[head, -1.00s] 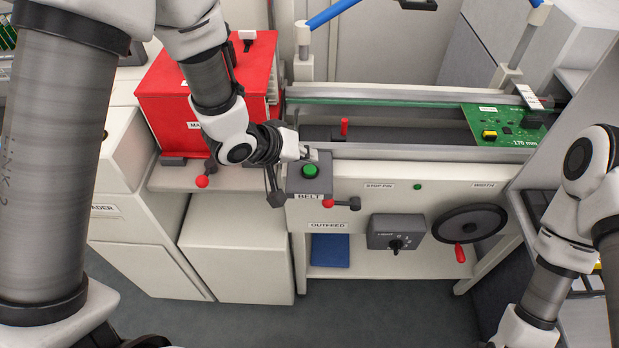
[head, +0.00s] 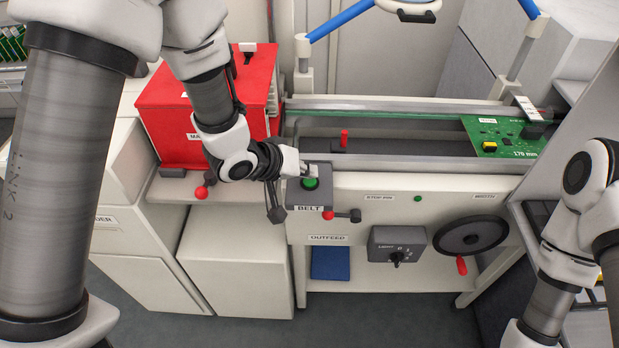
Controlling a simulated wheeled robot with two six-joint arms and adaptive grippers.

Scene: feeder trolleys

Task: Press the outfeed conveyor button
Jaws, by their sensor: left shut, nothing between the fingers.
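The green button (head: 310,184) sits on a grey box labelled BELT (head: 318,200) at the front left corner of the outfeed conveyor (head: 400,205). An OUTFEED label (head: 328,239) is on the conveyor front below it. My left gripper (head: 308,174) is shut and empty, its fingertips right at the far edge of the green button. I cannot tell whether they touch it. My right arm shows at the right edge, but its gripper is out of the picture.
A red box (head: 190,115) stands left of the conveyor, close to my left arm. A green circuit board (head: 495,136) lies on the rails at right.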

